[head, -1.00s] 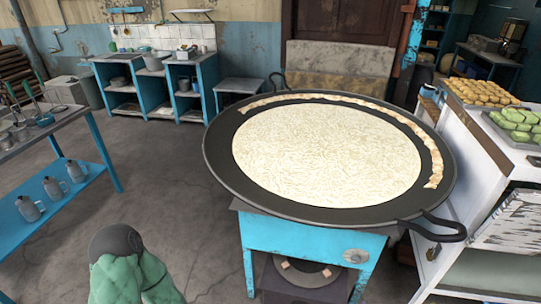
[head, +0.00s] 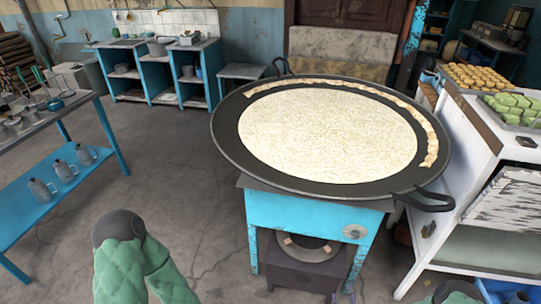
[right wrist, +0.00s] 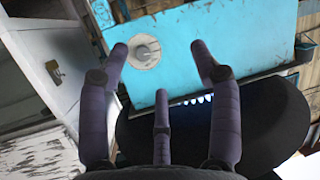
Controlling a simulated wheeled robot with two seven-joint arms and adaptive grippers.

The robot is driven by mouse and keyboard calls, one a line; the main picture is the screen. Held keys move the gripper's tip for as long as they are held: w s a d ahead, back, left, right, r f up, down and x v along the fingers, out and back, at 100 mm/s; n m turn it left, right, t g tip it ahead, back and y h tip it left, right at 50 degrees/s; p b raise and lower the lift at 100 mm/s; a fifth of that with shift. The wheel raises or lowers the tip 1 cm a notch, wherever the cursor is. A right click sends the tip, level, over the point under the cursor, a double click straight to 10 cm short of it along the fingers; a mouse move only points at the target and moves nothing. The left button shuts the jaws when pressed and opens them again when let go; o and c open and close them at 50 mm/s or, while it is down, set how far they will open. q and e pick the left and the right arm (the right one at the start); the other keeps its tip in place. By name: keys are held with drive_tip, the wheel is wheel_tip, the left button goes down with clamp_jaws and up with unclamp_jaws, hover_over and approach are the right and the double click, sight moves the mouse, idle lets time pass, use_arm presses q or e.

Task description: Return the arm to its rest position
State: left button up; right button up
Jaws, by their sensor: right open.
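My right gripper (right wrist: 158,47) is open and empty in the right wrist view. Its purple fingers are spread in front of the blue stove (right wrist: 225,30), apart from each other, with the stove's round knob plate (right wrist: 145,52) near the left fingertip. I cannot tell whether any finger touches the stove. In the head view, a bent green-sleeved arm of mine shows at the lower left, and a small green patch at the bottom right edge. Neither gripper's fingers can be made out there. My left gripper is out of view.
The wide black pan (head: 330,189) with a pale milk layer (head: 330,135) sits on the blue stove (head: 300,212). A white counter (head: 470,125) with trays of food stands at the right. A blue shelf table (head: 75,190) stands at the left. Floor between is clear.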

drive_tip(key=s+a+r+m+g+y+p, duration=0.2)
drive_tip(key=s+a+g, duration=0.5)
drive_tip(key=s+a, duration=0.1)
drive_tip(key=s+a+r+m+g+y+p, duration=0.1)
drive_tip(key=s+a+m+g+y+p, duration=0.1)
drive_tip(key=s+a+g, duration=0.4)
drive_tip(key=s+a+m, duration=0.1)
drive_tip(key=s+a, duration=0.1)
drive_tip(key=a, duration=0.1)
drive_tip(key=shift+r+g+p, duration=0.35)
drive_tip(key=shift+g+p, duration=0.05)
